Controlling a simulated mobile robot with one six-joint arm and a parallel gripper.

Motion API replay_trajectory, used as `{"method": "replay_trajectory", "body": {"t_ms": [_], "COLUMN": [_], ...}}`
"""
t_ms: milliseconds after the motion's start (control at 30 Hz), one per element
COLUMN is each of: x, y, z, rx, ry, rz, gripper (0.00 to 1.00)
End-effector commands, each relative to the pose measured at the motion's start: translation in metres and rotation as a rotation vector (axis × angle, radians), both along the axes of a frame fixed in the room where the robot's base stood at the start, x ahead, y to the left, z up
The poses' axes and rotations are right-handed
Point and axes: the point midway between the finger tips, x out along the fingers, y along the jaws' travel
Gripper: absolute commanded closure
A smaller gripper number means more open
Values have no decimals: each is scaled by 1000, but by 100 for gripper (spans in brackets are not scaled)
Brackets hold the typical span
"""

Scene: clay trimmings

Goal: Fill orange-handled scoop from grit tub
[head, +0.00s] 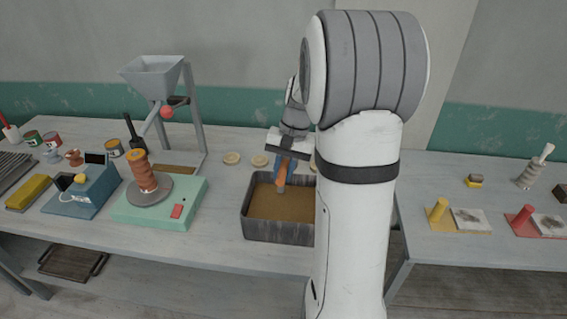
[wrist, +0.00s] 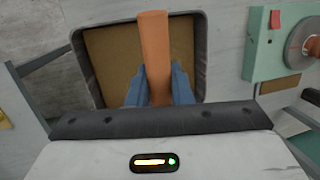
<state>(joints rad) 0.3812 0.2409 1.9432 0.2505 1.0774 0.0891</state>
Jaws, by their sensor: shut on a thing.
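My gripper (head: 287,168) has blue fingers and is shut on the orange handle of the scoop (head: 281,178). In the wrist view, the orange handle (wrist: 154,45) stands out between the blue fingers (wrist: 160,85). The grit tub (head: 275,237) is a dark grey, open box with brown grit (head: 270,204) in it. The scoop is over the tub, its lower end at or just above the grit; I cannot tell whether it touches. The scoop's bowl is not clearly seen. My arm hides the tub's right side in the head view.
A green machine (head: 191,206) with a clay-coloured coil and a red switch stands left of the tub. A grey hopper (head: 152,72) on a stand is behind it. Pale discs (head: 231,158) lie behind the tub. A second table (head: 470,244) is at right.

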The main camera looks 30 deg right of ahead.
Motion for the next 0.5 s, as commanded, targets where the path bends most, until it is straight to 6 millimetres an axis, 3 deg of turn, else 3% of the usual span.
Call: {"method": "replay_trajectory", "body": {"t_ms": [500], "x": [3], "y": [-8], "z": [-56], "rx": [57], "ry": [85], "rz": [-12], "gripper": [100]}}
